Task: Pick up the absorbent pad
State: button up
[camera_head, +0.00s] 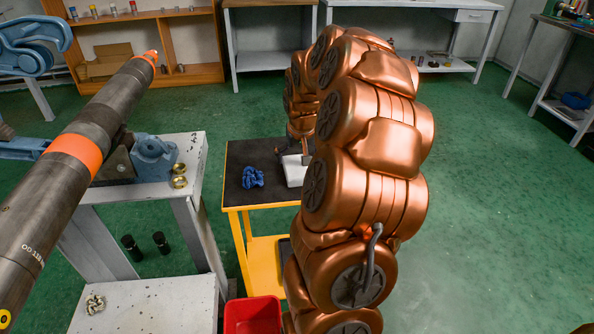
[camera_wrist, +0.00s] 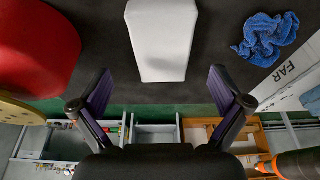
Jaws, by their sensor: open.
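The absorbent pad, which I take to be the white block (camera_wrist: 160,42), lies on the dark top of the yellow table. It also shows in the head view (camera_head: 294,172), partly hidden by my arm. My gripper (camera_wrist: 160,84) is open in the wrist view, with its two dark fingers spread apart and nothing between them. The pad is ahead of the fingers in that view, near the middle of the gap. I cannot tell the height of the fingers above the table. In the head view my arm hides most of the gripper.
A crumpled blue cloth (camera_wrist: 266,37) lies right of the pad in the wrist view. A large red object (camera_wrist: 38,45) is on the left. The yellow table (camera_head: 233,209) stands beside a white bench (camera_head: 190,205) with a vise and long pipe (camera_head: 90,130). A red bin (camera_head: 252,316) is below.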

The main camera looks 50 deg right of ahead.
aim_at(297, 166)
jog(key=x, duration=0.5)
jog(key=shift+w+r, duration=0.1)
jog(key=shift+w, duration=0.1)
jog(key=c, duration=1.2)
jog(key=shift+o, duration=0.2)
jog(key=shift+r, duration=1.7)
jog(key=shift+s+a+r, duration=0.1)
jog(key=shift+a, duration=0.1)
jog(key=s+a+r, duration=0.1)
jog(key=s+a, duration=0.9)
jog(key=a, duration=0.2)
jog(key=shift+r, duration=0.25)
